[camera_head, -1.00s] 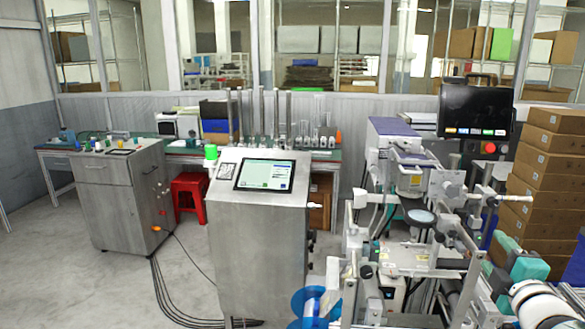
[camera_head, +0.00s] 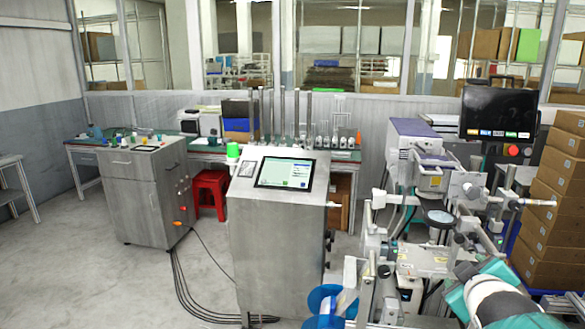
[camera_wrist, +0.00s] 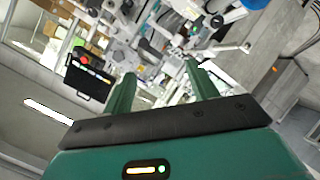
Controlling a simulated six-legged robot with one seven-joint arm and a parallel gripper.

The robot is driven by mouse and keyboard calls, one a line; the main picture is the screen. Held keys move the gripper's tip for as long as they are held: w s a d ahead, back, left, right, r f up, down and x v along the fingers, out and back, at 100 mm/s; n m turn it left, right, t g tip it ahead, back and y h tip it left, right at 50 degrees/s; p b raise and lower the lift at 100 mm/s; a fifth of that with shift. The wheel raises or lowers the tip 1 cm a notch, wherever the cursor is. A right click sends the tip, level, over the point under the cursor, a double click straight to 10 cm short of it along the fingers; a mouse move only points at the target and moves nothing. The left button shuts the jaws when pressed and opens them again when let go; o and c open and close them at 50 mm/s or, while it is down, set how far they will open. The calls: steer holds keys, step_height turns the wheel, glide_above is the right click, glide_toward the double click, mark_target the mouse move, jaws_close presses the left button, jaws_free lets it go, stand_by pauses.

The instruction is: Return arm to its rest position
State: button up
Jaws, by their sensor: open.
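My gripper (camera_wrist: 161,69) shows in the wrist view with its two green fingers apart and nothing between them. The scene behind it is tilted, with machine parts beyond the fingertips. My teal and white arm (camera_head: 497,300) fills the lower right corner of the head view. The gripper itself cannot be made out there. A blue reel (camera_head: 325,301) sits low on the front of the machine, left of my arm. Part of a blue round thing (camera_wrist: 254,4) shows at the top edge of the wrist view.
The reel machine (camera_head: 425,255) with a black screen (camera_head: 499,113) stands right, close to my arm. A steel console (camera_head: 277,235), a cabinet (camera_head: 145,190) and a red stool (camera_head: 210,190) stand left. Open floor (camera_head: 70,275) lies at far left.

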steer(key=s+a+f+m+g+y, duration=0.2)
steer(key=s+a, duration=0.4)
steer(key=a, duration=0.4)
steer(key=s+a+f+m+g+y, duration=0.2)
steer(key=s+a, duration=0.4)
steer(key=a, duration=0.5)
step_height(320, 180, down, 2)
steer(key=g+y, duration=0.1)
steer(key=g, duration=0.1)
steer(key=shift+s+a+m+g+y, duration=0.3)
steer(key=shift+s+m+g+y, duration=0.05)
steer(key=shift+m+g+y, duration=0.05)
